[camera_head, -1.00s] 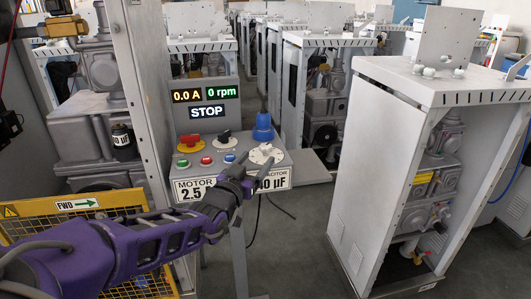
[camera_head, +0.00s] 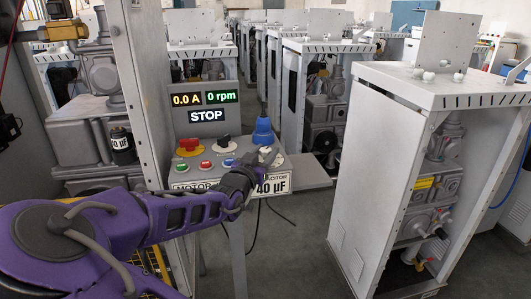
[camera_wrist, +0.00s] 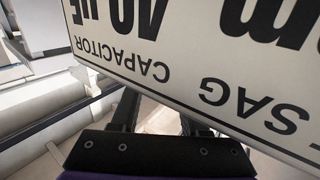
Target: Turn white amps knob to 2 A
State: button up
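The white amps knob (camera_head: 265,154) is at the right end of the sloped control panel, partly hidden behind my gripper (camera_head: 262,165) in the head view. The amps display (camera_head: 187,100) reads 0.0 A, and the sign below reads STOP.
A blue connector (camera_head: 263,131) stands just behind the knob. A red stop button (camera_head: 189,144), a black knob (camera_head: 222,141) and small coloured buttons sit to its left. A grey post (camera_head: 140,95) rises left of the panel. A white cabinet (camera_head: 385,170) stands at the right.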

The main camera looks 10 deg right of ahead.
grip_shut()
